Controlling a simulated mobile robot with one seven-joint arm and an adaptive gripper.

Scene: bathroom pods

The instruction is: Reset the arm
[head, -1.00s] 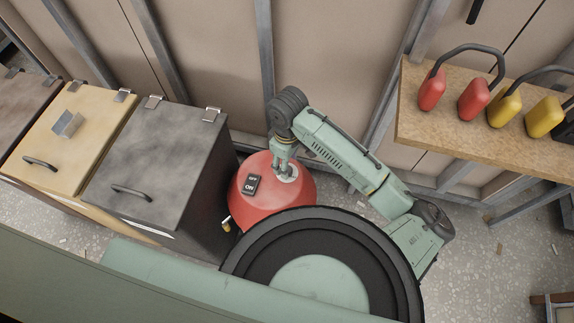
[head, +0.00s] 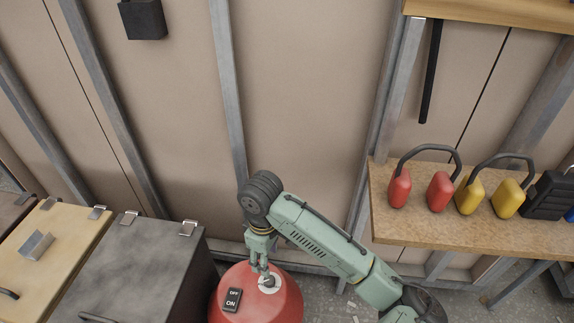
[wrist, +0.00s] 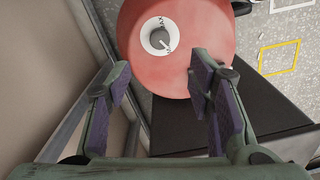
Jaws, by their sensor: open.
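My green arm (head: 318,240) reaches out from the lower right in the head view and bends down at its round dark joint. My gripper (head: 263,272) hangs over the red rounded machine (head: 285,298), which has a white dial and an OFF/ON switch (head: 232,299). In the wrist view my gripper (wrist: 165,90) is open, with its two dark pads apart and nothing between them. The red machine (wrist: 190,70) with its white dial and grey knob (wrist: 158,38) lies beyond the fingertips. The gripper looks apart from the knob.
A dark grey lidded box (head: 140,265) and a yellow lidded box (head: 50,245) stand at the left. A wooden shelf (head: 440,235) at the right bears red and yellow ear-muff-like items (head: 440,192) and a black case (head: 545,197). A panelled wall with metal posts stands behind.

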